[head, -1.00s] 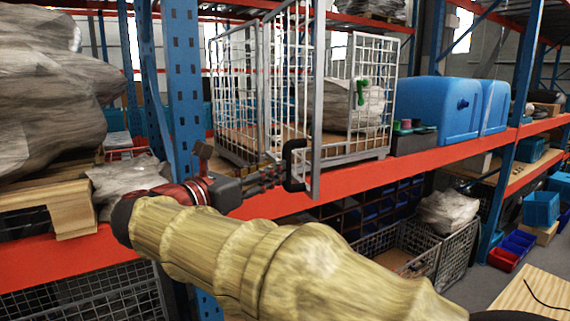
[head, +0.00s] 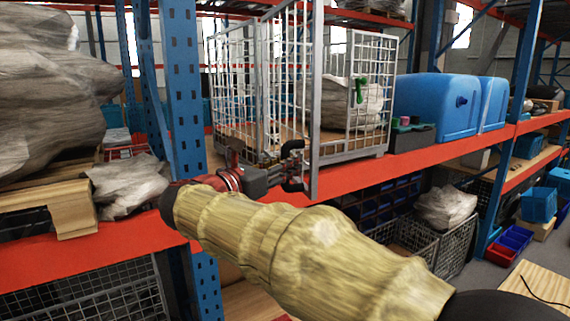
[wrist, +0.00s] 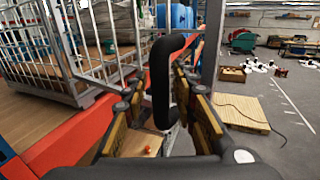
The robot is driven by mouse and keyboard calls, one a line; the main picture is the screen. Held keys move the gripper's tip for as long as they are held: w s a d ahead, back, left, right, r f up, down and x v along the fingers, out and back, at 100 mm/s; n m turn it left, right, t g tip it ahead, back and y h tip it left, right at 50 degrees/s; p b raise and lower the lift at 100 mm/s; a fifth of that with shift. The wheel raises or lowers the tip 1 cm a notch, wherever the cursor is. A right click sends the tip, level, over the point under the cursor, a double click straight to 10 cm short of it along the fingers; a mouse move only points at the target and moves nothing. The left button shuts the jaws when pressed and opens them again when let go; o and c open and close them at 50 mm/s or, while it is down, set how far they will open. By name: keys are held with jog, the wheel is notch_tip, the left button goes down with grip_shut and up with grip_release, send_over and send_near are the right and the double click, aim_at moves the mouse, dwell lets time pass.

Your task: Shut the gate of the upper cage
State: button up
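The upper cage (head: 386,100) is a white wire-mesh cage on the orange-beamed shelf. Its gate (head: 316,95) stands open, swung out past the shelf's front edge. A black loop handle (head: 293,148) sits low on the gate's free edge. It also shows in the wrist view (wrist: 161,85), upright between my fingers. My gripper (head: 290,172) is at the handle, with fingers on either side. In the wrist view my gripper (wrist: 158,110) is open, with a gap on the left of the handle; whether the right finger touches it is unclear.
A blue upright (head: 184,90) stands left of the cage. Wrapped loads (head: 50,90) fill the left bay. A wrapped sack (head: 355,98) is inside the cage. Blue tanks (head: 437,108) stand to its right. A lower mesh cage (head: 455,250) sits beneath. Open floor lies to the right.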

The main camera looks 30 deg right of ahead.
jog(key=c, duration=0.6)
grip_shut()
